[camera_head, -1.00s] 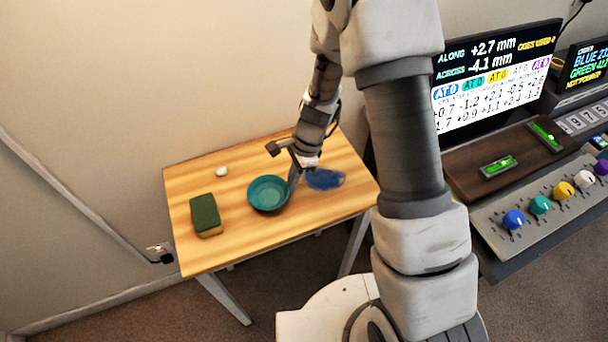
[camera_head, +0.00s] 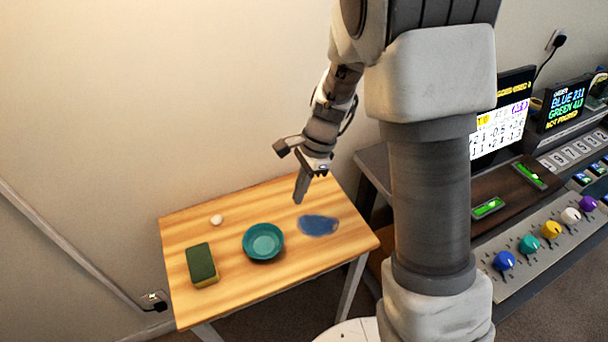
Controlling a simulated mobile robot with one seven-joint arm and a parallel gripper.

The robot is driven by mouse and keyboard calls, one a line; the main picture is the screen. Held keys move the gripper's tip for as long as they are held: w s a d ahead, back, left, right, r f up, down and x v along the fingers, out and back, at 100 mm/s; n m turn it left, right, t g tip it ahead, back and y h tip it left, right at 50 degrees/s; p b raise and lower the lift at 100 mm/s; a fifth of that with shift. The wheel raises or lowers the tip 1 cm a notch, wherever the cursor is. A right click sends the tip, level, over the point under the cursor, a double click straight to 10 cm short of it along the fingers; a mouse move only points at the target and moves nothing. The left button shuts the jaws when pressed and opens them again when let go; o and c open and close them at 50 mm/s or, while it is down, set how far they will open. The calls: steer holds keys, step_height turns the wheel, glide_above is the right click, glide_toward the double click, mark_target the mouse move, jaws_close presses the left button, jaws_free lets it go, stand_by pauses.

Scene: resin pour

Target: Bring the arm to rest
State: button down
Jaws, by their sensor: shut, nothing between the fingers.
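My gripper (camera_head: 299,199) is shut and empty. It points down above the wooden table (camera_head: 215,293), over its back part. A teal bowl (camera_head: 263,241) stands on the table, below and left of my gripper, apart from it. A flat blue patch (camera_head: 318,225) lies on the tabletop right of the bowl, below and right of the fingertips. My arm rises from the gripper to the upper right and covers part of the view.
A green and yellow sponge (camera_head: 202,264) and a small white object (camera_head: 216,220) are on the table's left part. On the right stand a console with coloured knobs (camera_head: 551,230), a screen (camera_head: 500,130), and a small order display (camera_head: 565,105). The wall is behind the table.

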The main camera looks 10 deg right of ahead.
steer(key=s+d+r+n+t+h, duration=0.15)
steer(key=s+r+n, duration=0.25)
steer(key=r, duration=0.4)
steer(key=s+d+r+n+t+y, duration=0.1)
steer(key=s+d+r+n+t, duration=0.15)
steer(key=r, duration=0.65)
steer(key=s+d+r+n+t+h, duration=0.1)
steer(key=s+d+r+n, duration=0.1)
steer(key=s+n, duration=0.2)
steer(key=s+d+r+n+t+h, duration=0.1)
steer(key=s+d+r+n, duration=0.1)
steer(key=s, duration=0.5)
steer(key=shift+d+r+n+t+h+p, duration=0.35)
steer(key=shift+r+n, duration=0.2)
steer(key=shift+n, duration=0.5)
